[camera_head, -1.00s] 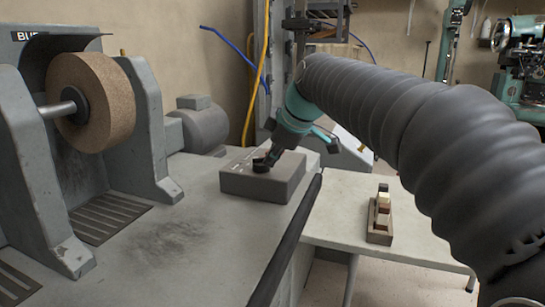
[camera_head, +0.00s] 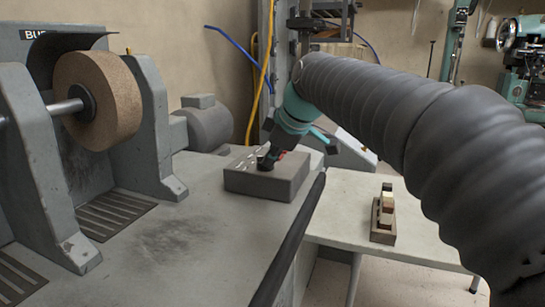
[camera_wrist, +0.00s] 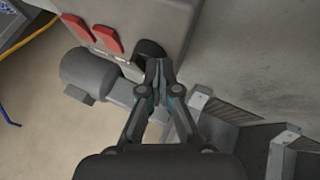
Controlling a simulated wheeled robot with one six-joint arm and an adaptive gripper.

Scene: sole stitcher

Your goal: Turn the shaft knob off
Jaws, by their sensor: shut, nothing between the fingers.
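The black shaft knob (camera_wrist: 148,50) sits on the grey control box (camera_wrist: 178,20), next to two red switches (camera_wrist: 89,35). My gripper (camera_wrist: 158,64) is shut and empty, its fingertips right at the knob's near edge and hiding part of it. I cannot tell whether they touch it. In the head view the control box (camera_head: 266,183) stands on the bench, with my gripper (camera_head: 270,158) coming down over its top and the dark knob (camera_head: 263,163) by the fingertips. The knob's pointer position cannot be made out.
A large brown buffing wheel (camera_head: 97,100) on its grey stand is at the left of the bench. A grey motor (camera_head: 205,125) is behind the box. A side table (camera_head: 345,215) with a small wooden block holder (camera_head: 383,235) is at the right.

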